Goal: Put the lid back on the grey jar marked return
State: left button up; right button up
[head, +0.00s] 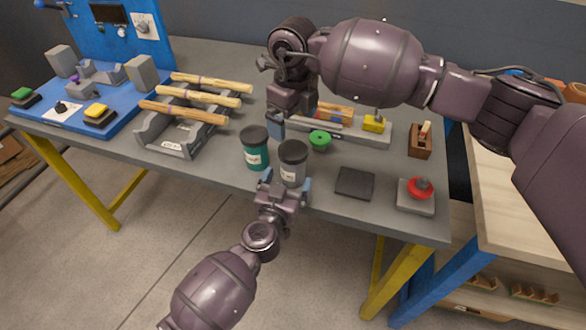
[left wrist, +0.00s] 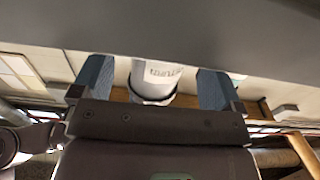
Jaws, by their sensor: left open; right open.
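The grey jar (head: 292,170) stands upright near the table's front edge, with a pale label. Its top looks dark grey; I cannot tell whether that is a lid or the open mouth. My left gripper (head: 284,186) is open at the front of this jar. In the left wrist view the jar (left wrist: 155,76) appears upside down between the blue fingers, with gaps on both sides. A green round piece with a knob (head: 320,138), possibly a lid, lies behind the jar to the right. My right gripper (head: 276,124) is open and empty, above the table behind the jars.
A green jar (head: 256,156) with a dark top stands close left of the grey jar. A dark square pad (head: 355,183) and a red button on a grey base (head: 416,203) lie right. A rack (head: 178,140) holds turned wood pieces left. A long grey fixture (head: 365,134) lies behind.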

pick_arm(q)
jog(key=shift+x, duration=2.45)
grip_shut()
pick_arm(e)
jog(key=n, duration=1)
jog(key=shift+n, duration=0.3)
jog(key=n, duration=1.1)
jog(key=shift+n, duration=0.4)
jog(key=shift+f, duration=0.1)
